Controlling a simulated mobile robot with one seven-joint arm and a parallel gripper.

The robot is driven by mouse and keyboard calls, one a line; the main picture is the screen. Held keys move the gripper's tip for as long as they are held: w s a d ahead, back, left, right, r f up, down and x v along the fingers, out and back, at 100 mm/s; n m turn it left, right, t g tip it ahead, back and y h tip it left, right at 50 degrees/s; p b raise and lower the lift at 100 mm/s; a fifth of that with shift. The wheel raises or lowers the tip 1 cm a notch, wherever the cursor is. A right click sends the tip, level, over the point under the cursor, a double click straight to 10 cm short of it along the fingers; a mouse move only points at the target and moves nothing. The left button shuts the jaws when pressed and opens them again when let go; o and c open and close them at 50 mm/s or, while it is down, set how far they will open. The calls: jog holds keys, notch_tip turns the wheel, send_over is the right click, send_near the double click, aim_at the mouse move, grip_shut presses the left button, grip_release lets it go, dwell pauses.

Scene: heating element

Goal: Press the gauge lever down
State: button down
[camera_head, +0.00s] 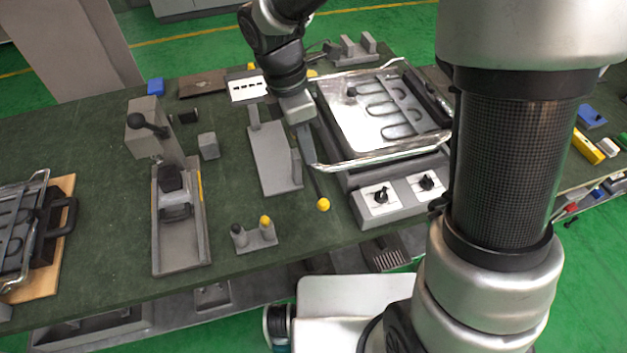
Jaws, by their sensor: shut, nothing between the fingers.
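A lever with a yellow ball knob (323,204) sits at the front of the bench, beside the heating element unit; its thin dark rod runs back toward my gripper. I take this to be the gauge lever, though no gauge is clearly seen. My gripper (311,161) points down just behind the knob, at the upper end of the visible rod. Its fingers are shut and empty. I cannot tell whether the fingertips touch the rod. The lever's far end is hidden behind my gripper.
The heating element unit (408,182) with its metal tray stands right of my gripper. A grey plate fixture (273,160) stands close on the left. A small two-knob block (254,238) is in front of it. A black-handled fixture (181,225) stands farther left.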

jog(key=shift+s+d+f, duration=0.1)
send_near(323, 201)
jog(key=f, duration=0.4)
jog(key=d+f, duration=0.1)
jog(key=f, duration=0.1)
jog(key=shift+s+f, duration=0.15)
jog(key=shift+f, duration=0.05)
jog(key=shift+b, duration=0.3)
